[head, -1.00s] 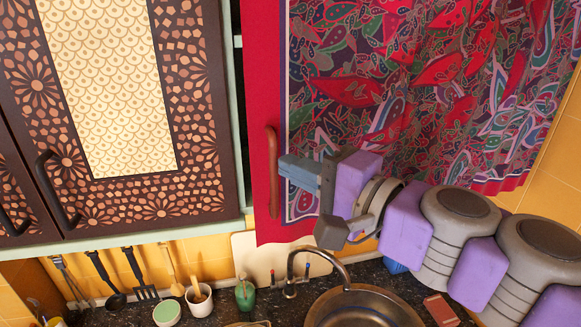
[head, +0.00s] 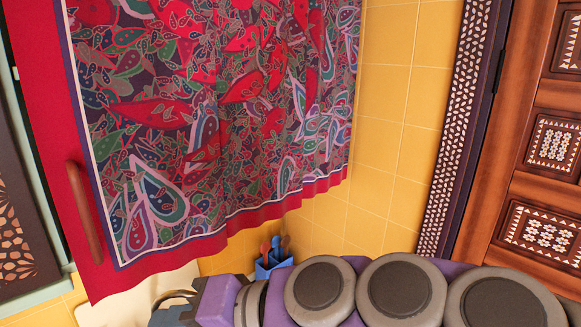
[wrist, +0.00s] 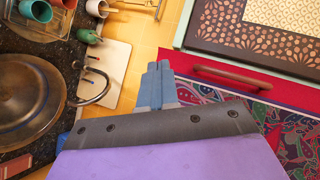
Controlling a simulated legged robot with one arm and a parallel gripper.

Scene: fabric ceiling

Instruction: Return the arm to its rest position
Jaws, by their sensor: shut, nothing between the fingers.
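My gripper (wrist: 157,76) shows in the wrist view as two blue-grey fingers pressed together, shut and empty. It points toward the yellow wall between the sink side and the red cabinet door. In the head view only a dark part of my gripper (head: 174,314) shows at the bottom edge, left of my purple and grey arm links, and its fingertips are hard to make out. My arm lies across the bottom of that view, below the hanging fabric.
A patterned red fabric (head: 215,120) hangs beside a red door edge with a brown handle (head: 84,212). A blue utensil holder (head: 270,263) stands behind my arm. The wrist view shows a metal sink (wrist: 32,100), a tap (wrist: 97,88) and cups (wrist: 36,10). Tiled wall is bare at right.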

